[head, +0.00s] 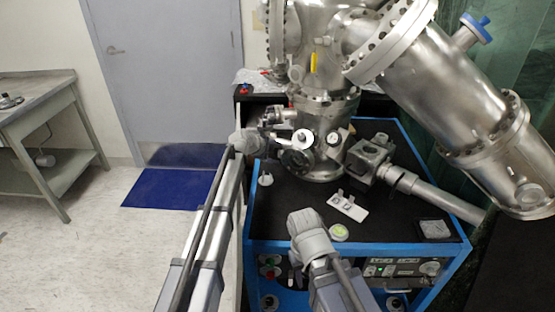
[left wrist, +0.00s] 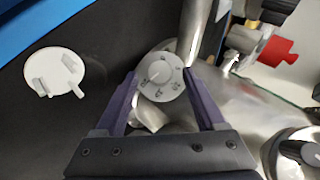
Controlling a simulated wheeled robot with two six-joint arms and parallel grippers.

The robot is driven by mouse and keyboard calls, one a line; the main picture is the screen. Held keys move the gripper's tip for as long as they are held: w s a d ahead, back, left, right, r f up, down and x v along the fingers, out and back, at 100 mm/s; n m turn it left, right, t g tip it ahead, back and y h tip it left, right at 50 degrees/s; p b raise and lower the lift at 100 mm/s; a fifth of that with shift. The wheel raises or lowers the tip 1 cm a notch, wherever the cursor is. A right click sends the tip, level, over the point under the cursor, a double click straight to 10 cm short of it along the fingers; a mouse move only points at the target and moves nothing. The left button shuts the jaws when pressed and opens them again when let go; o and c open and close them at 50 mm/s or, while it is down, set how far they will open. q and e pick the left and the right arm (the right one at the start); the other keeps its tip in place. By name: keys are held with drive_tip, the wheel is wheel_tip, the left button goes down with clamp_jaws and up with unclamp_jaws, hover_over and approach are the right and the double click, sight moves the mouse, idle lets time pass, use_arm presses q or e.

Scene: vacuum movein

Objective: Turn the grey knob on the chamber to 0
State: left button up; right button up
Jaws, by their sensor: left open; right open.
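The grey knob (left wrist: 160,76) shows in the left wrist view as a round dial with small marks and a light raised pointer bar. The marks are too small to read surely. My left gripper (left wrist: 165,85) is open, its two dark fingers on either side of the knob with visible gaps. In the head view my left gripper (head: 247,142) is at the left side of the steel chamber (head: 322,112), and the knob is hidden there. My right gripper (head: 308,226) is open and empty above the front of the black cart top, apart from the chamber.
On the cart top (head: 400,218) are a white plate (head: 347,207), a round green-white piece (head: 338,232) and a grey square (head: 434,230).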

use_arm(q)
drive_tip(key=shift+x, duration=0.85)
drive_tip(key=shift+c, duration=0.4)
clamp_jaws()
